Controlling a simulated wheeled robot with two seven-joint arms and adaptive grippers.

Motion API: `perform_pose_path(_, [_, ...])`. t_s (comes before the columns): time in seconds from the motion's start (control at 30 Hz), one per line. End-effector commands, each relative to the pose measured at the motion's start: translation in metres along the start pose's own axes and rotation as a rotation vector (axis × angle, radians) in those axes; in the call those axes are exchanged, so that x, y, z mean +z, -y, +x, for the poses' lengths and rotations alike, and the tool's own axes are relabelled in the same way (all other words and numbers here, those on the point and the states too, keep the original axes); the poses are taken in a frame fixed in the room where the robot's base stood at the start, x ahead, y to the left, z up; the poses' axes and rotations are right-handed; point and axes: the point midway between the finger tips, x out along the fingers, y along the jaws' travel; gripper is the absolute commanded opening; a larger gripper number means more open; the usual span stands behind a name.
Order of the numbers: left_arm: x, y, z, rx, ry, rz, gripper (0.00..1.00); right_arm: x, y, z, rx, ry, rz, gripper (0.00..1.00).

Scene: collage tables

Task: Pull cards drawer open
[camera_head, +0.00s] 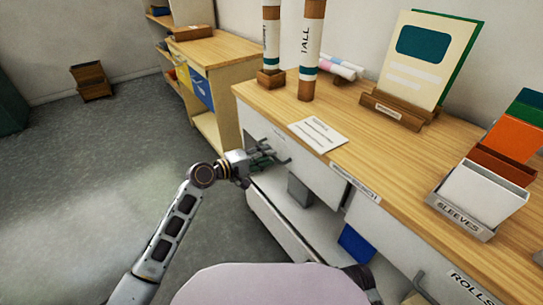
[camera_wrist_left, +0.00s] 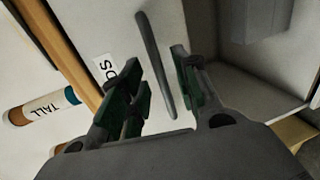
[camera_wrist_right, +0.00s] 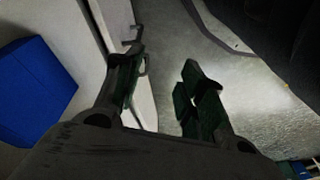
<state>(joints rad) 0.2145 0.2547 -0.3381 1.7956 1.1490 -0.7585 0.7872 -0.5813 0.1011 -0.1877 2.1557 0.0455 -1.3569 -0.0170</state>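The cards drawer's white front (camera_head: 318,178) is under the wooden counter top, and it looks shut. In the left wrist view its label (camera_wrist_left: 104,69) shows only in part, ending in "DS". A dark bar handle (camera_wrist_left: 153,62) stands out from the front. My left gripper (camera_head: 268,157) is at this front; in the left wrist view its fingers (camera_wrist_left: 160,85) are apart, with the bar handle in the gap between them. I cannot tell whether they touch it. My right gripper (camera_wrist_right: 163,90) is open and empty, low beside a white front.
The counter top (camera_head: 270,105) carries tall tubes (camera_head: 311,45), a card (camera_head: 318,134), a sign stand (camera_head: 400,112) and a sleeves box (camera_head: 465,215). Open shelf space below holds a grey box (camera_head: 299,190) and a blue box (camera_head: 356,243).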

Motion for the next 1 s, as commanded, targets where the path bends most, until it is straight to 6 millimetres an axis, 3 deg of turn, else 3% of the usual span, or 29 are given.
perform_pose_path(0.3, [0.000, 0.000, 0.026, 0.001, -0.001, 0.000, 0.31, -0.008, 0.001, -0.009, -0.002, -0.028, -0.002, 0.40])
perform_pose_path(0.67, [0.000, 0.000, 0.029, 0.000, -0.001, 0.000, 0.31, -0.009, 0.001, -0.010, -0.002, -0.029, -0.003, 0.40])
perform_pose_path(0.93, [0.000, 0.000, 0.029, 0.000, -0.001, 0.001, 0.00, -0.008, 0.001, -0.009, -0.002, -0.027, -0.003, 0.40])
perform_pose_path(1.0, [0.000, 0.000, 0.029, 0.000, -0.001, 0.000, 0.00, -0.008, 0.001, -0.009, -0.002, -0.027, -0.003, 0.40])
